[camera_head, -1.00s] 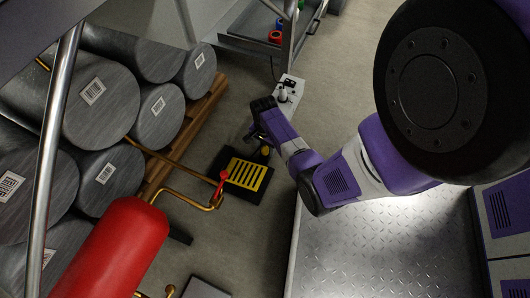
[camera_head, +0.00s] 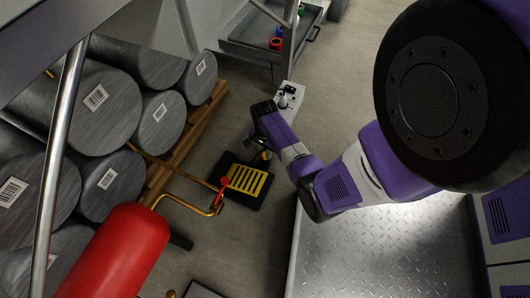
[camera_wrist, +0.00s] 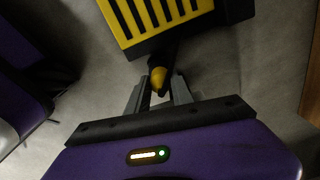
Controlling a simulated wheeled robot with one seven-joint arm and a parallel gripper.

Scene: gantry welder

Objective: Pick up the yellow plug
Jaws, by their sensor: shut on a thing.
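The yellow plug (camera_wrist: 158,79) is between the two fingers of my gripper (camera_wrist: 160,90) in the wrist view. The gripper is shut on it, and the fingers cover its sides. The plug is right beside the edge of a black box with a yellow slatted top (camera_wrist: 150,15). I cannot tell whether it touches the box. In the head view, my gripper (camera_head: 258,146) is low over the floor at the upper right edge of the box (camera_head: 246,181), and the plug is small and mostly hidden there.
A grey control panel with a knob (camera_head: 285,100) stands just beyond my gripper. A red cylinder (camera_head: 115,255) and a brass pipe with a red lever (camera_head: 219,192) are at the lower left. Grey drums (camera_head: 105,95) lie stacked on a wooden pallet (camera_head: 190,130) at left.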

